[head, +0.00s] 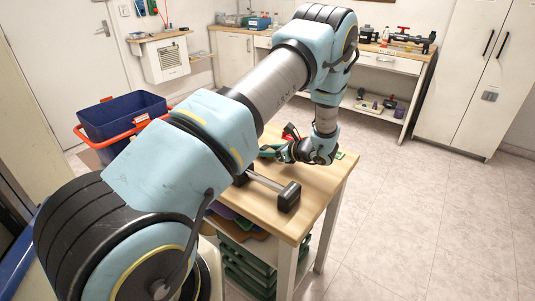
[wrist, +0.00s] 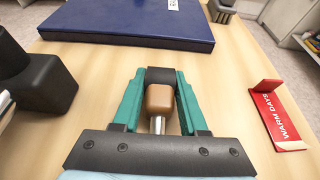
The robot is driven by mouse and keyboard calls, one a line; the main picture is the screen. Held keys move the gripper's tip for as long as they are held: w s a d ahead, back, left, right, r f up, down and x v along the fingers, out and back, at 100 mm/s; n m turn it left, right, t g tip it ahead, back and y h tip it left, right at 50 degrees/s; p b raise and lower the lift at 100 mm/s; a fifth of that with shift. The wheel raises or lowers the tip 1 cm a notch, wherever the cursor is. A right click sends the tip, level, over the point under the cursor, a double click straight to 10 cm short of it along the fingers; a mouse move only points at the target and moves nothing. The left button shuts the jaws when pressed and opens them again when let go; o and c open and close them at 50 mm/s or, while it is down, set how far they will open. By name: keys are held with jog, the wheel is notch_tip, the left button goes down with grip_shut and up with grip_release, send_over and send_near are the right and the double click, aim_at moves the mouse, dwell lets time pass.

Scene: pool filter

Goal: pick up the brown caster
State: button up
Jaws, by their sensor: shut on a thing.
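The brown caster (wrist: 159,98) is a small rounded brown piece with a shiny metal stem pointing toward the wrist camera. It sits between the two teal fingers of my gripper (wrist: 160,84), which is shut on it. A black part shows just beyond it, between the fingertips. In the head view my gripper (head: 268,151) is low over the wooden table, near its far side. The caster cannot be made out there; my arm and gripper hide that spot. The gap between the caster and the tabletop is hard to judge.
A dark blue flat case (wrist: 130,24) lies beyond the gripper. A red "WARM DAYS" piece (wrist: 276,118) is at right. A black-ended, hammer-like tool (head: 289,197) lies on the table (head: 318,195); its black end (wrist: 45,82) is at left. Bare wood surrounds the gripper.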

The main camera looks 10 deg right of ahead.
aim_at(266, 147)
grip_shut()
notch_tip(266, 147, up, 10)
jog(key=shift+r+b, duration=0.1)
jog(key=shift+b, duration=1.15)
jog(key=shift+s, duration=0.1)
